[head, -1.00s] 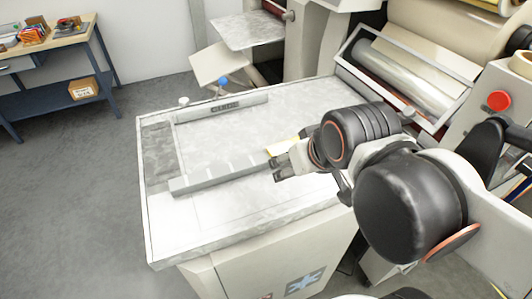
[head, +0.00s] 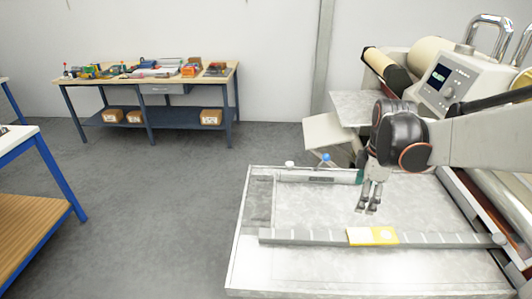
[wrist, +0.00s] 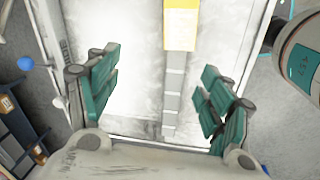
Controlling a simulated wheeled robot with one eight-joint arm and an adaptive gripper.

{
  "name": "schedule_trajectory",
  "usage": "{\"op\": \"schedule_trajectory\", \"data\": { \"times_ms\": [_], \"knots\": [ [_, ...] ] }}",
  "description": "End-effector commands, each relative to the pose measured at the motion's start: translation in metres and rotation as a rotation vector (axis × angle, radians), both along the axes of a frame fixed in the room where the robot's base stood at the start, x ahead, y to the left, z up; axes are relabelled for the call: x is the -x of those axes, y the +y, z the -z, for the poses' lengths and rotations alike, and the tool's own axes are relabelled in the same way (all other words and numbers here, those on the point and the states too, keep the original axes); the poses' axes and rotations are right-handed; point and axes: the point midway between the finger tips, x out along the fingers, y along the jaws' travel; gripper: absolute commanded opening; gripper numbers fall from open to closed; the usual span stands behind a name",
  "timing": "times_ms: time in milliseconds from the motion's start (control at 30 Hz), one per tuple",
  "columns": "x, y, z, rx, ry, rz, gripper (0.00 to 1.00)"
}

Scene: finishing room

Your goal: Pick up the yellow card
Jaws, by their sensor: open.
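The yellow card (head: 372,236) lies across the long grey bar on the machine's pale feed table, with a paler patch on its face. It also shows at the top of the wrist view (wrist: 181,28), cut off by the frame edge. My gripper (head: 368,207) hangs fingers-down above the table, on the far side of the card and apart from it. In the wrist view my gripper's (wrist: 160,95) teal-padded fingers are spread wide with nothing between them.
The feed table (head: 300,272) has a raised rim, a grey bar (head: 320,239) and a back fence (head: 312,177). Rollers and a control box (head: 452,80) stand at the right. A cluttered workbench (head: 150,75) is at the back. Open floor (head: 150,200) lies left.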

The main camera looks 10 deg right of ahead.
Motion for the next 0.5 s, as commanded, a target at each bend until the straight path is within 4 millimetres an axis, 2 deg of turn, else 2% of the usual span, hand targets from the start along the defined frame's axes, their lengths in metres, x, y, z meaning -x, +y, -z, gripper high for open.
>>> {"op": "schedule_trajectory", "data": {
  "times_ms": [33, 100, 200, 367, 500],
  "knots": [
    [0.005, -0.02, -0.002, -0.002, 0.036, -0.042, 0.73],
    [0.014, -0.038, 0.0, -0.01, 0.08, -0.113, 0.73],
    [0.023, -0.054, 0.002, -0.022, 0.12, -0.187, 0.73],
    [0.03, -0.064, 0.01, -0.034, 0.146, -0.239, 0.73],
    [0.03, -0.064, 0.033, -0.034, 0.147, -0.244, 0.73]
  ]
}}
